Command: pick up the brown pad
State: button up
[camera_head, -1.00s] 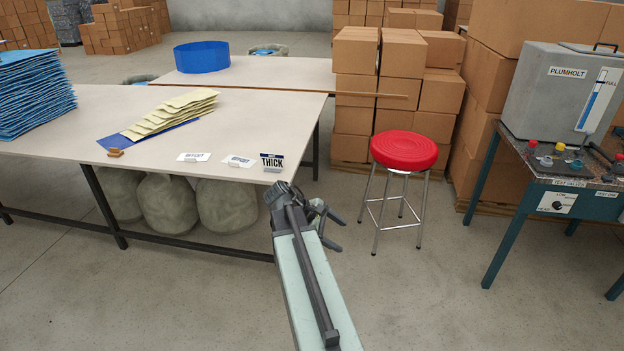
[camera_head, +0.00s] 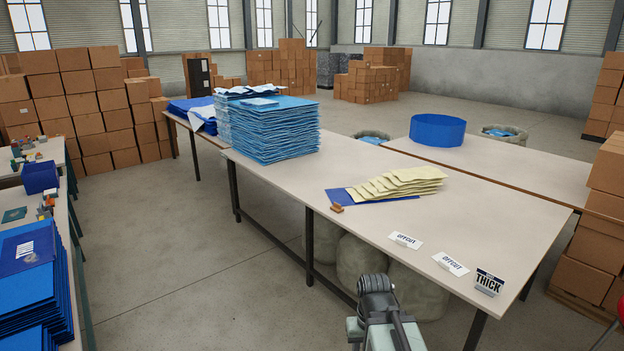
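A small brown block-like thing (camera_head: 336,208), likely the brown pad, lies on the long pale table (camera_head: 470,222) near its front edge. It is at the left corner of a blue sheet (camera_head: 385,197), beside a stack of cream sheets (camera_head: 400,183). My gripper end (camera_head: 375,284) is at the bottom of the picture, in front of the table, apart from the brown thing and to its lower right. Its fingers are hidden behind the wrist, so I cannot see whether it is open.
A tall pile of blue sheets (camera_head: 270,128) stands on the table's left part. Pale sacks (camera_head: 366,262) sit underneath. Bare floor (camera_head: 185,235) lies to the left, before a side bench (camera_head: 62,195).

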aim_at(337, 208)
jog(key=u, duration=0.4)
jog(key=i, duration=2.2)
jog(key=u, duration=0.4)
jog(key=i, duration=1.5)
jog(key=z, duration=0.15)
